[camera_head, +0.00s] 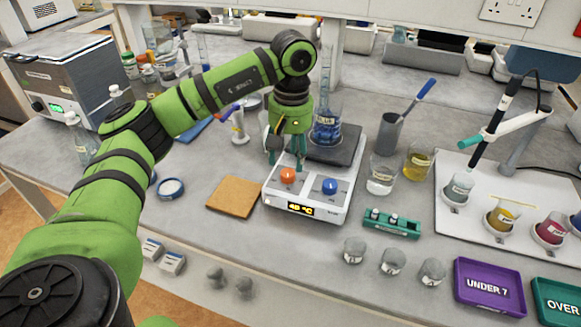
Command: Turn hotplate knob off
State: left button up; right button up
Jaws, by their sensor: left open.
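The hotplate (307,217) is a white unit with a dark top plate and a lit display (300,208) that appears to read 48 °C. Its front carries an orange knob (288,175) on the left and a blue knob (330,186) on the right. A flask of blue liquid (326,128) stands on the top plate. My left gripper (286,160) points down just above the orange knob, its fingers apart. I cannot tell whether the fingers touch the knob. My right gripper is not in view.
A brown square pad (234,196) lies left of the hotplate. A beaker of clear liquid (381,178) and a green vial rack (391,223) stand close on its right. Several beakers stand on a white tray (432,205) further right. Bare bench lies in front of the hotplate.

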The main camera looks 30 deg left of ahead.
aim_at(288, 172)
pick_arm(q)
notch_tip(288, 172, down, 3)
jog(key=shift+r+p, duration=0.15)
jog(key=shift+p, duration=0.2)
jog(key=shift+s+a+f, duration=0.1)
jog(key=shift+f, duration=0.85)
jog(key=c, duration=1)
grip_shut()
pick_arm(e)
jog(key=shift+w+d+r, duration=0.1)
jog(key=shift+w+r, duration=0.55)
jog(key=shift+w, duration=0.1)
